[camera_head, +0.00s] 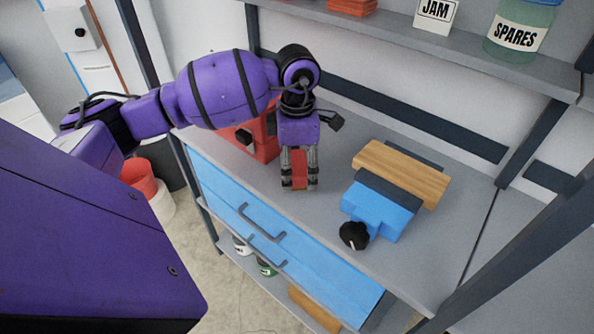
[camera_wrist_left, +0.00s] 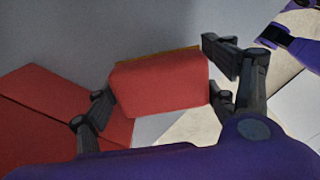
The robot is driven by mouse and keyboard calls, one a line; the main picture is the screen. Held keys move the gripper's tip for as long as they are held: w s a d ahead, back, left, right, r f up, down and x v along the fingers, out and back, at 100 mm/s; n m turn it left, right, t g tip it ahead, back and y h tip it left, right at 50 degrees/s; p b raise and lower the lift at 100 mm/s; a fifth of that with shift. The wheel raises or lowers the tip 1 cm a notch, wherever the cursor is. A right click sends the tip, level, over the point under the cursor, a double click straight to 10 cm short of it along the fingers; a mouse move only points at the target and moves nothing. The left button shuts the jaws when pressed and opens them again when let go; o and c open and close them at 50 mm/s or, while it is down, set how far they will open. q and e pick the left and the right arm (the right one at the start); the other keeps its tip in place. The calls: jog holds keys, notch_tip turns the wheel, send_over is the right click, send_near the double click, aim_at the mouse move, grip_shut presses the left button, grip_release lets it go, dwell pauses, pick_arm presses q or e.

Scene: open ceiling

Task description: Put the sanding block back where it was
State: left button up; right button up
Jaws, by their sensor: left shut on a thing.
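The sanding block, red with a thin tan edge, is in my left gripper (camera_head: 300,178). The block (camera_head: 299,172) shows between the fingers in the head view. In the left wrist view the block (camera_wrist_left: 160,84) fills the space between the two dark fingers of my left gripper (camera_wrist_left: 165,90), which is shut on it. The gripper points down over the grey worktop (camera_head: 335,225), near its front edge. I cannot tell whether the block touches the worktop. My right gripper is not in view.
A red box (camera_head: 264,148) with a dark knob stands just left of the gripper, partly hidden by my arm. A blue vise (camera_head: 377,210) with a wooden board (camera_head: 402,172) is to the right. A shelf (camera_head: 440,50) with a spares jar (camera_head: 518,35) hangs above. Blue drawers (camera_head: 270,230) are below.

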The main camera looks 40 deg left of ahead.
aim_at(297, 163)
pick_arm(q)
jog(key=shift+f, duration=1)
jog(key=shift+f, duration=0.25)
jog(key=o, duration=1.1)
jog(key=shift+r, duration=0.1)
notch_tip(297, 163, up, 12)
jog(key=shift+r, duration=0.15)
